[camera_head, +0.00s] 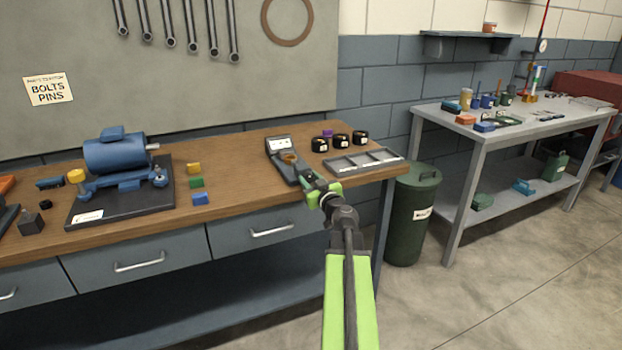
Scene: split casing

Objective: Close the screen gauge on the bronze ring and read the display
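The screen gauge (280,145) stands on the wooden bench, a dark grey device with a small pale display at its top. What the display reads is too small to tell. The bronze ring (290,158) sits on the gauge's lower part, below the display; whether the gauge's jaws touch it cannot be made out. My gripper (309,180) is at the near right end of the gauge, close to the ring. Its fingers are small and partly hidden by my green arm, so contact and opening are unclear.
A grey divided tray (362,162) lies right of the gauge, with several black round pieces (341,141) behind it. A blue motor (115,153) on a dark plate and small coloured blocks (196,183) are to the left. A green bin (412,215) stands beside the bench.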

